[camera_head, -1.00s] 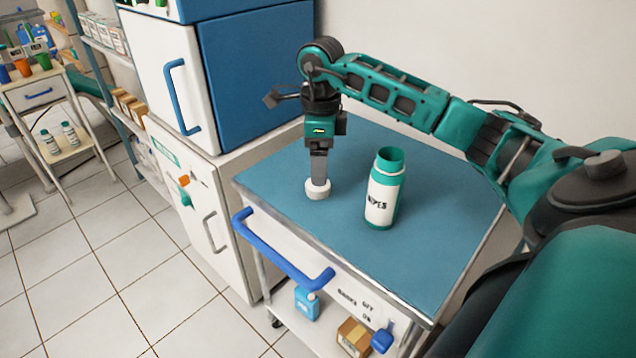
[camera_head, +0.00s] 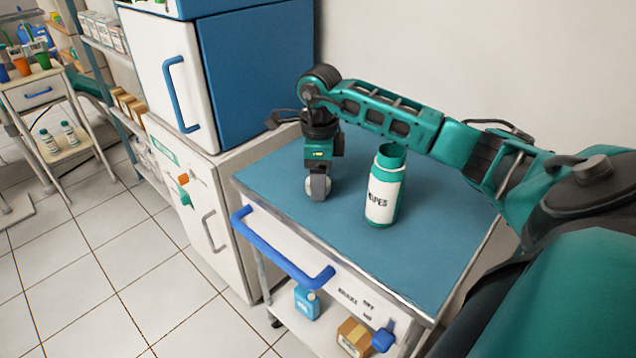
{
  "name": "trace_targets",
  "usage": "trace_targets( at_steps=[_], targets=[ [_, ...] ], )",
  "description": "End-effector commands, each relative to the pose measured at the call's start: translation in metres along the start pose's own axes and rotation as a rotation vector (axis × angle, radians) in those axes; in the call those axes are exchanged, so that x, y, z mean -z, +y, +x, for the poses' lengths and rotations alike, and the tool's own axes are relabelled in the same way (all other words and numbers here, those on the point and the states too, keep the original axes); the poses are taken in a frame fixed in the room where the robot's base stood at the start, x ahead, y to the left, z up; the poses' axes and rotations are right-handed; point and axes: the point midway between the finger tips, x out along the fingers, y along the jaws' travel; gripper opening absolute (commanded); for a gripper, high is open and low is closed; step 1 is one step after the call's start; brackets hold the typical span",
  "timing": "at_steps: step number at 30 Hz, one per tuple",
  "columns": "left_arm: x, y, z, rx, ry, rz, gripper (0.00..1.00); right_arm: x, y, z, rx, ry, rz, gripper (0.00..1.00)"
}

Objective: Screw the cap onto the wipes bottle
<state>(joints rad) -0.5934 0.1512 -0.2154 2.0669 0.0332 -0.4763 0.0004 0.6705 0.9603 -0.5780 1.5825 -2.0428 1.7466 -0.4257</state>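The wipes bottle (camera_head: 382,193) stands upright on the blue cart top, white-labelled with a green body and a green neck with no cap on it. The white cap (camera_head: 309,186) is to the left of the bottle, low over or on the cart top. My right gripper (camera_head: 319,188) points down at the cap, with a grey finger in front of it and white showing beside the finger. The far finger is hidden, so I cannot tell whether the grip is closed on the cap. My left gripper is out of view.
The blue cart top (camera_head: 420,265) is otherwise clear, with a blue handle (camera_head: 280,254) along its front. A white and blue cabinet (camera_head: 255,75) stands at the left, and a wall is behind. The lower shelf holds a blue bottle (camera_head: 307,302) and a cardboard box (camera_head: 354,338).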

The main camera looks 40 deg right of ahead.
Motion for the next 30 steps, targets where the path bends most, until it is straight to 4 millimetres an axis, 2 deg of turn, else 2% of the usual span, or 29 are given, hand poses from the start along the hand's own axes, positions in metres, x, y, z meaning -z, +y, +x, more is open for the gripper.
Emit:
trace_targets(
  at_steps=[2,12,23,26,30],
  targets=[
    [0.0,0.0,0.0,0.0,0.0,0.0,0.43,0.0,0.0,0.0,0.0,0.0,0.0,0.56],
    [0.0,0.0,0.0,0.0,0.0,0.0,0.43,0.0,0.0,0.0,0.0,0.0,0.0,0.24],
    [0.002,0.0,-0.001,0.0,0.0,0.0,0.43,0.0,0.0,-0.007,0.001,-0.001,0.0,0.24],
    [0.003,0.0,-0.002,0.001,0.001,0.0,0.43,0.0,-0.001,-0.017,0.002,-0.001,0.0,0.24],
    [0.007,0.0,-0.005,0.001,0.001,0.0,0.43,0.0,-0.001,-0.042,0.004,-0.003,0.001,0.24]
  ],
)
